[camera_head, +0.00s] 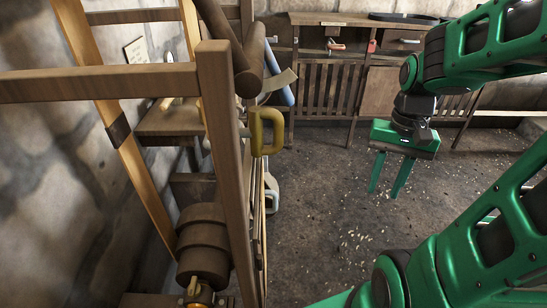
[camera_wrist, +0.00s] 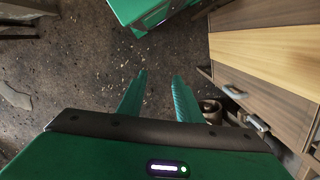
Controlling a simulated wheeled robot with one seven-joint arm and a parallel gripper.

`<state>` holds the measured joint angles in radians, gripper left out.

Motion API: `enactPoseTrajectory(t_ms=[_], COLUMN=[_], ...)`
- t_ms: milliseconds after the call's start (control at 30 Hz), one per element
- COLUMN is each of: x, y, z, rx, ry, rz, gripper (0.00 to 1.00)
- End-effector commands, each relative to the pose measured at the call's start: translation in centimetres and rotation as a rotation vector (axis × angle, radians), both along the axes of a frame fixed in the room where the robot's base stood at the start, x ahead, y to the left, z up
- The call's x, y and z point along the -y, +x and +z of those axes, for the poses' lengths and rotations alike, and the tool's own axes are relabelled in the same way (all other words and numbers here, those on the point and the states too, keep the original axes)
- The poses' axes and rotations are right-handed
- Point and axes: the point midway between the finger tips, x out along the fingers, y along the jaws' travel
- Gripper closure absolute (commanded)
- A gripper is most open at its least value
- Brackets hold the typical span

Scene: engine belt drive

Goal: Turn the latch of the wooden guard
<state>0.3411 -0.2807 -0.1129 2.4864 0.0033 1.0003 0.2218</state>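The wooden guard (camera_head: 222,130) is a frame of upright posts and rails on the left of the head view. A yellow D-shaped handle (camera_head: 255,132), which looks like the latch, sticks out from the right side of its near post. My gripper (camera_head: 385,192) hangs to the right of the handle, clearly apart from it, with its green fingers pointing down. The fingers are spread and empty. In the wrist view my gripper (camera_wrist: 157,73) shows bare floor between the fingertips. The latch cannot be made out in that view.
A brown round drum (camera_head: 203,240) sits low inside the frame. A wooden bench (camera_head: 325,80) with drawers stands at the back wall. In the wrist view, wooden furniture (camera_wrist: 265,50) with metal handles is at the right. The floor (camera_head: 330,220) between guard and gripper is clear.

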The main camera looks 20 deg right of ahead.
Motion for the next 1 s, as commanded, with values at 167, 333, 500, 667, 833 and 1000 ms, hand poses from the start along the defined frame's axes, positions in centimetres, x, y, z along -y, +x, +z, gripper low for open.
enactPoseTrajectory(t_ms=[167, 333, 500, 667, 833, 1000], x=[-0.6, -1.6, -3.2, -4.8, -6.6, -7.9], y=[4.6, 8.5, 12.1, 15.1, 18.3, 21.3], z=[-3.0, -6.3, -9.6, -12.4, -14.5, -15.6], rx=[-0.052, -0.092, -0.135, -0.177, -0.226, -0.281], ry=[0.077, 0.18, 0.313, 0.462, 0.645, 0.851], rz=[-0.091, -0.184, -0.287, -0.395, -0.52, -0.649], gripper=[0.68, 0.68, 0.68, 0.68, 0.68, 0.68])
